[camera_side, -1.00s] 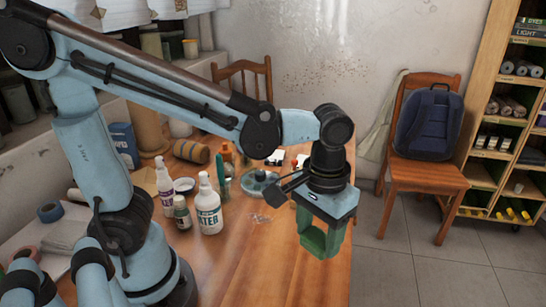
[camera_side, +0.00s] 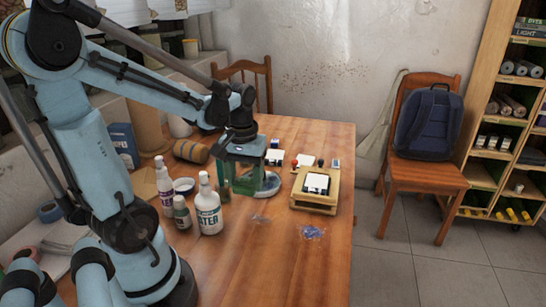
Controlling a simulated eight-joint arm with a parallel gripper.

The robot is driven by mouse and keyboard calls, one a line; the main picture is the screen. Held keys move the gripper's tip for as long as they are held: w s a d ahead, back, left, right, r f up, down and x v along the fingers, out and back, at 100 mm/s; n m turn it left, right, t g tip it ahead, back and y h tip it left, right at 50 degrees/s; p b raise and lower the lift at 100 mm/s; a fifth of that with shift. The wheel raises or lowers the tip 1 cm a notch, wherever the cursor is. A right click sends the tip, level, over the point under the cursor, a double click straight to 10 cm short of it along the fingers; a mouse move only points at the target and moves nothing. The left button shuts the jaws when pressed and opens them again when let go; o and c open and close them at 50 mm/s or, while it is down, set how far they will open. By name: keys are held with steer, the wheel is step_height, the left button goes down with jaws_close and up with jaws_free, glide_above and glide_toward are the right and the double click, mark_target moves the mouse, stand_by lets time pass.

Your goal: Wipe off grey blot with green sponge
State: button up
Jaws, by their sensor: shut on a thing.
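My gripper (camera_side: 246,186) is low over the round dish (camera_side: 272,186) in the middle of the table, its green fingers pointing down. It is shut on the green sponge, which I can barely tell apart from the green fingers. A faint grey blot (camera_side: 261,219) lies on the wood in front of the dish, apart from my gripper. A blue blot (camera_side: 312,232) lies to its right.
A wooden box (camera_side: 314,205) stands to the right. The front of the table (camera_side: 270,275) is clear.

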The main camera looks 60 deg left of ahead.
mark_target(248, 216)
steer(key=shift+f, duration=4)
steer(key=shift+w+d, duration=0.2)
steer(key=shift+w, duration=0.1)
steer(key=shift+c, duration=0.8)
steer(key=shift+w+d+f, duration=0.1)
steer(key=shift+w+d, duration=0.15)
steer(key=shift+d, duration=0.05)
steer(key=shift+w+d, duration=2.1)
steer(key=shift+d, duration=0.05)
steer(key=shift+s+a, duration=0.95)
steer(key=shift+a, duration=0.05)
steer(key=shift+s+a, duration=1.6)
steer(key=shift+s+a+r, duration=0.15)
steer(key=shift+r, duration=4)
